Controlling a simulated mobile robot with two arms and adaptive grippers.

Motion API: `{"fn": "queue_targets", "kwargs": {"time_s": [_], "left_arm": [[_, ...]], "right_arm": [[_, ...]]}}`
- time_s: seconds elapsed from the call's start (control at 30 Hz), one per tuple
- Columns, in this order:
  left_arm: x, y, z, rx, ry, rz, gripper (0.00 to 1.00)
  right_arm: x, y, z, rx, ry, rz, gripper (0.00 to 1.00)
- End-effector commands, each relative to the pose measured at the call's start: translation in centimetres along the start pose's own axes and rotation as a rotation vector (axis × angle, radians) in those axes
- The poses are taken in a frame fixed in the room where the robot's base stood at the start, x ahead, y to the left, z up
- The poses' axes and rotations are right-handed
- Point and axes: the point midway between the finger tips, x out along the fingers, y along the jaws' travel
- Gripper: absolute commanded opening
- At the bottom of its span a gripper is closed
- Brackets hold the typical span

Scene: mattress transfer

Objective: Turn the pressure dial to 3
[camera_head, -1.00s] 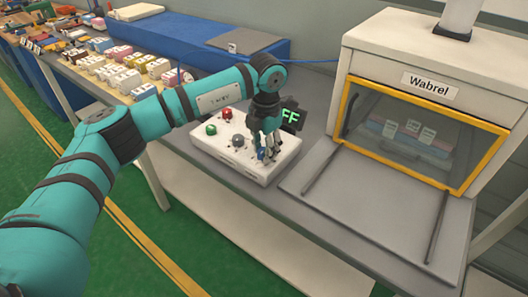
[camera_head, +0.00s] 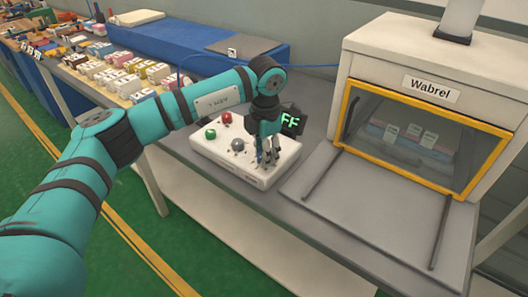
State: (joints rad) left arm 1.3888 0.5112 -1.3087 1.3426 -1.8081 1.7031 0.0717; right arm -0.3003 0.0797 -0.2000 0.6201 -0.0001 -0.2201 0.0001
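A white control box (camera_head: 217,155) stands on the grey table. On its top are a green knob (camera_head: 210,134), a red knob (camera_head: 227,117) and a grey knob (camera_head: 238,145). A dark display (camera_head: 291,120) with green letters "FF" in view stands behind the box, partly covered by my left gripper. My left gripper (camera_head: 267,160) points down over the right part of the box. Its fingers are at a small blue-grey part there, mostly hidden behind them. Whether they touch or grip it I cannot tell. I cannot make out which knob is the pressure dial. My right gripper is not in view.
A white machine labelled "Wabrel" (camera_head: 431,89) with a yellow-framed window stands at the right, a flat grey plate (camera_head: 375,215) before it. A long blue block (camera_head: 170,48) and many small goods lie at the back left.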

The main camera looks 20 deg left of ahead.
Motion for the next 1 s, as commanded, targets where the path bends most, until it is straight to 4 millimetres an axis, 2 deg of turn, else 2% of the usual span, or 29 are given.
{"fn": "queue_targets", "kwargs": {"time_s": [0.03, 0.17, 0.4, 0.53, 1.0], "left_arm": [[-0.2, 0.1, 0.1, -0.001, -0.003, 0.002, 0.39], [-0.1, 0.1, 0.0, -0.001, -0.002, 0.001, 0.54], [-0.1, 0.0, 0.0, -0.001, 0.000, 0.000, 0.54], [-1.0, 0.0, 0.1, -0.001, -0.002, 0.001, 0.54], [-10.1, 0.0, 0.1, -0.001, -0.004, 0.002, 0.54]], "right_arm": [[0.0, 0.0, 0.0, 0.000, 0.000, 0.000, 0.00], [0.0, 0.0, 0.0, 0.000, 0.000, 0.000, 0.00], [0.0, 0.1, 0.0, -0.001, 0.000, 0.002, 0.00], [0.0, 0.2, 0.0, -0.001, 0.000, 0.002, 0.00], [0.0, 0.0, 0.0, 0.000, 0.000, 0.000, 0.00]]}}
